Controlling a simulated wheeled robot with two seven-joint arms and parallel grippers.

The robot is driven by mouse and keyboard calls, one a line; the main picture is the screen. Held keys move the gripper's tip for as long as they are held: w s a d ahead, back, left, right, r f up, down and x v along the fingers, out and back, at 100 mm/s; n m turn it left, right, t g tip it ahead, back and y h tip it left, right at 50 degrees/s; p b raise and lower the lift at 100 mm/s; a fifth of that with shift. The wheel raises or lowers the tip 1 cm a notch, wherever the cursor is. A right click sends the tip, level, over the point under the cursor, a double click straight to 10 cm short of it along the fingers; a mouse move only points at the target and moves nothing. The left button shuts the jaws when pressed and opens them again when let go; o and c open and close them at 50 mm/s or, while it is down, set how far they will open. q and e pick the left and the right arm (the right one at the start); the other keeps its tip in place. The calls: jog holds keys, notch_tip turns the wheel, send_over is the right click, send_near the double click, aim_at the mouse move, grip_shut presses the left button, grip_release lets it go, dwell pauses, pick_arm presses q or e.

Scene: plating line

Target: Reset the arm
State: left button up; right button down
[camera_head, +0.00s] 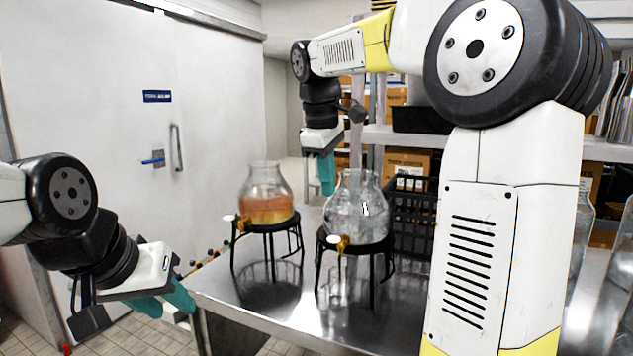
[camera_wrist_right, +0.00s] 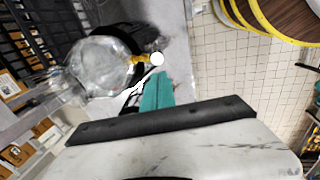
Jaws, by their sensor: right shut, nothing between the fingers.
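My right gripper (camera_head: 327,174) hangs above the far side of the steel table, behind and between two glass jars, its teal fingers pointing down. Its fingers (camera_wrist_right: 156,92) are together and empty in the right wrist view. The clear jar (camera_head: 356,207) stands on a black stand, partly in front of that gripper; it also shows in the right wrist view (camera_wrist_right: 98,68). My left gripper (camera_head: 168,301) is low at the left, beside the table's left corner, with its teal fingers apart and nothing seen between them.
A jar with orange liquid (camera_head: 265,205) stands on a black stand left of the clear one. Both have taps near the fingers' surroundings. The steel table (camera_head: 330,325) is bare in front. A black crate (camera_head: 414,220) and shelves stand behind. A white door (camera_head: 110,110) is at left.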

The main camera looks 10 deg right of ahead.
jog(key=shift+r, duration=0.15)
jog(key=shift+s, duration=0.15)
jog(key=s+f+m+t+y, duration=0.2)
jog(key=s+f+m, duration=0.3)
jog(key=s, duration=0.5)
jog(key=s+f+m+t+y, duration=0.1)
jog(key=s+f+m, duration=0.4)
jog(key=s+f, duration=0.2)
jog(key=s, duration=0.2)
jog(key=shift+s+d+m+t+y, duration=0.2)
jog(key=shift+s+m+t+y, duration=0.1)
jog(key=shift+s+t+y, duration=0.1)
